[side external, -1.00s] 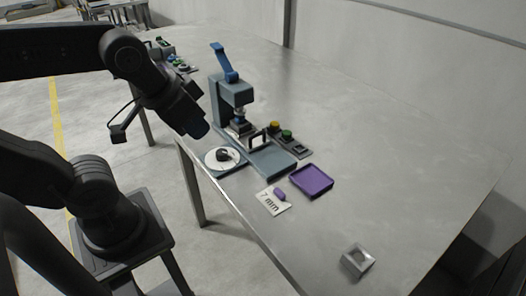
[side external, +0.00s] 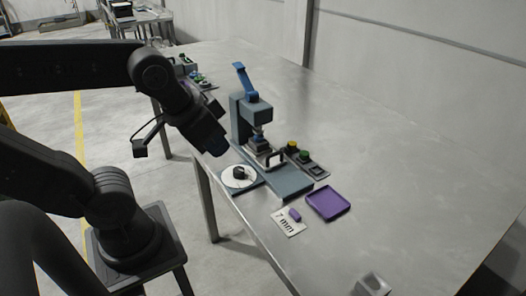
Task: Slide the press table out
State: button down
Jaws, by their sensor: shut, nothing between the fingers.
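The press (side external: 240,118) is a blue-grey frame on the table, with its blue lever (side external: 243,77) raised. The press table appears to be the low blue-grey slide (side external: 290,182) in front of the press, with a black handle (side external: 282,154) standing up from it. A dark block sits under the ram. A white dial with a black knob (side external: 239,175) lies on the near left of the base. My gripper (side external: 216,144) is shut and empty, pointing down to the left of the press, apart from the handle.
A button panel with yellow and green buttons (side external: 304,156) lies behind the slide. A purple tray (side external: 328,203) and a "7 mm" card (side external: 288,222) with a purple piece stand nearer. A metal block (side external: 371,285) is at the bottom edge. The right of the worktable (side external: 420,160) is clear.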

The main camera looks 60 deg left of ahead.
jog(key=c, duration=1.6)
grip_release()
jog(key=shift+w+a+r, duration=0.1)
jog(key=shift+w+r, duration=0.1)
jog(key=shift+w, duration=0.1)
jog(key=o, duration=0.4)
jog(key=w+a+g, duration=0.1)
jog(key=w, duration=0.2)
jog(key=w+a+r, duration=0.1)
jog(key=w, duration=0.2)
jog(key=w+g+y, duration=0.1)
jog(key=w, duration=0.2)
jog(key=shift+a+r+g, duration=0.25)
jog(key=shift+a+g, duration=0.05)
jog(key=shift+a, duration=0.1)
jog(key=shift+o, duration=0.2)
jog(key=g+y, duration=0.1)
jog(key=g, duration=0.2)
send_over(275, 153)
jog(key=d, duration=0.3)
notch_tip(275, 153, down, 4)
jog(key=f, duration=0.1)
jog(key=a+f, duration=0.1)
jog(key=f, duration=0.3)
jog(key=a+f, duration=0.1)
jog(key=f, duration=0.7)
jog(key=shift+a+f, duration=0.35)
jog(key=shift+a, duration=0.05)
jog(key=shift+c, duration=0.4)
grip_shut()
